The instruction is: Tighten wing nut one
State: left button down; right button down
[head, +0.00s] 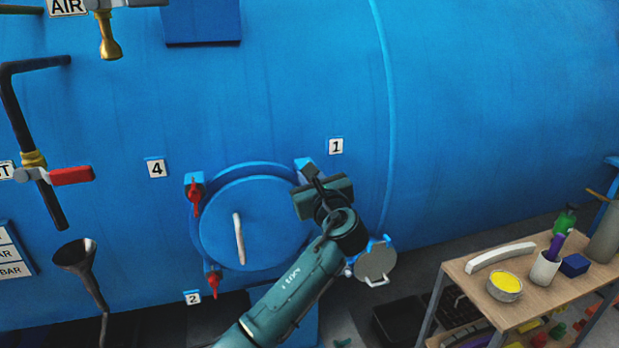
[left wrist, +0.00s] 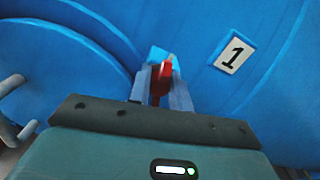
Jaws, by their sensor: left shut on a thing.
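Wing nut one shows as a red piece (left wrist: 160,84) in the left wrist view, beside the label "1" (left wrist: 233,53). My left gripper (left wrist: 161,92) is shut on it, with one grey finger on each side. In the head view my left gripper (head: 311,176) is at the upper right edge of the round blue hatch door (head: 270,222) and hides the nut. The label "1" (head: 336,146) is just right of it. Other red wing nuts sit at the upper left (head: 195,196) and lower left (head: 213,283) of the door. My right gripper is not in view.
The door has a pale curved handle (head: 239,238), also in the left wrist view (left wrist: 14,112). A round grey plate (head: 375,262) is at the door's lower right. A wooden cart (head: 530,284) with a yellow-filled bowl (head: 504,285) stands right. A funnel (head: 75,256) is left.

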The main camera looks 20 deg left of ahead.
pick_arm(q)
jog(key=shift+m, duration=1.1)
jog(key=c, duration=1.3)
grip_release()
jog(key=shift+d, duration=0.1)
jog(key=b+v, duration=0.2)
jog(key=v, duration=1.1)
